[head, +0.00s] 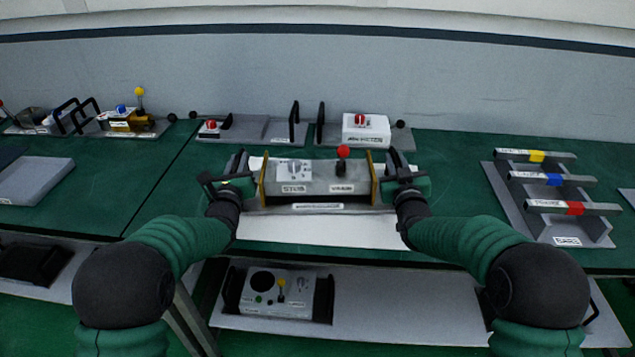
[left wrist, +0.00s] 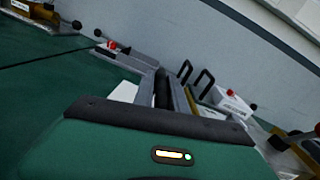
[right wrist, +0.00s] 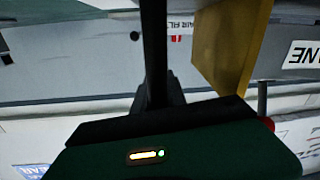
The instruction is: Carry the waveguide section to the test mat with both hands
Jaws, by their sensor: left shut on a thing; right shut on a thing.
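The waveguide section (head: 325,181) appears to be the grey body with brass end plates, white labels and a red-knobbed lever, in the middle of the head view. My left gripper (head: 236,180) is shut at its left end and my right gripper (head: 396,180) at its right end, apparently on dark end handles. The right wrist view shows a brass end plate (right wrist: 232,45) close beside the gripper. A pale flat sheet (head: 320,232), possibly the test mat, lies below and in front of the section. I cannot tell whether the section touches what is beneath it.
A grey rack (head: 520,215) with several coloured-band bars stands to the right. Trays with black handles and a white box (head: 366,130) line the back by the wall. A panel unit (head: 278,293) sits on the lower shelf. Green tabletop (head: 448,165) is clear before the rack.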

